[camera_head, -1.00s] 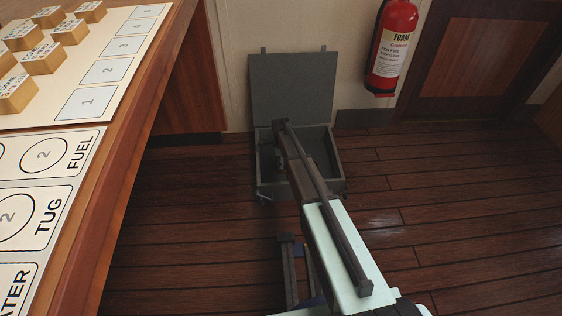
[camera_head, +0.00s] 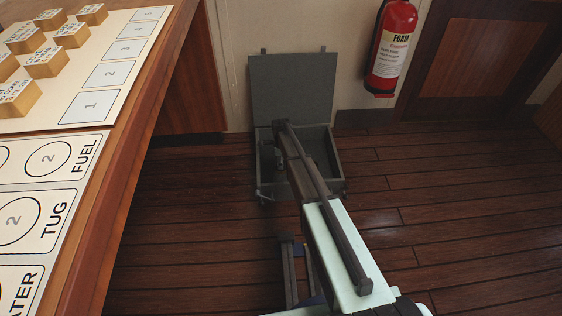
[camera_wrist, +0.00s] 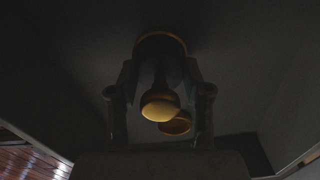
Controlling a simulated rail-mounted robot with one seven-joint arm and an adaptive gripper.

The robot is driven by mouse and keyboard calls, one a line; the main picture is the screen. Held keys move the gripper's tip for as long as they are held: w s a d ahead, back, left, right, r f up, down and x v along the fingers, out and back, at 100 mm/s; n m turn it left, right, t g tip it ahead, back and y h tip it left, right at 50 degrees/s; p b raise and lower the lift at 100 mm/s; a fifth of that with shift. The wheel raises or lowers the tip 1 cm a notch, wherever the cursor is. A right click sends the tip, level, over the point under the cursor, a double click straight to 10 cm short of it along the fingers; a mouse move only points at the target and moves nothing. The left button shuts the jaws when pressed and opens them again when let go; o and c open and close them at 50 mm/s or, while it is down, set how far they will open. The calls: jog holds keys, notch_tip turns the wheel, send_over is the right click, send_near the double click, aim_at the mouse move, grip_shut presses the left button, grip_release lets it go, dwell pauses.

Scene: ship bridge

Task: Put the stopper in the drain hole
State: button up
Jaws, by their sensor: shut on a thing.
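The wrist view looks into a dark grey space. My gripper (camera_wrist: 160,85) has a finger on each side of a dark stopper with a yellowish rounded end (camera_wrist: 160,109) facing the camera, and is shut on it. An orange-brown rim (camera_wrist: 160,37) shows just beyond the fingertips; I cannot tell whether it is the stopper's edge or the drain hole's. A brown disc (camera_wrist: 176,124) lies partly behind the yellowish end; I cannot tell what it is. In the head view my arm reaches into an open grey box (camera_head: 338,165) on the floor, with the stopper and hole not discernible.
The box's raised lid (camera_head: 292,88) stands at the back near the wall. A table (camera_head: 150,95) with labelled wooden blocks (camera_head: 47,62) fills the left. A red fire extinguisher (camera_head: 392,50) hangs at the upper right. The plank floor (camera_head: 430,215) right of the box is clear.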

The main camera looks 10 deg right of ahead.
jog(key=shift+f, duration=0.55)
dwell(0.4)
jog(key=o, duration=1)
jog(key=shift+c, duration=0.2)
jog(key=shift+r+p, duration=3.65)
jog(key=shift+r, duration=1.85)
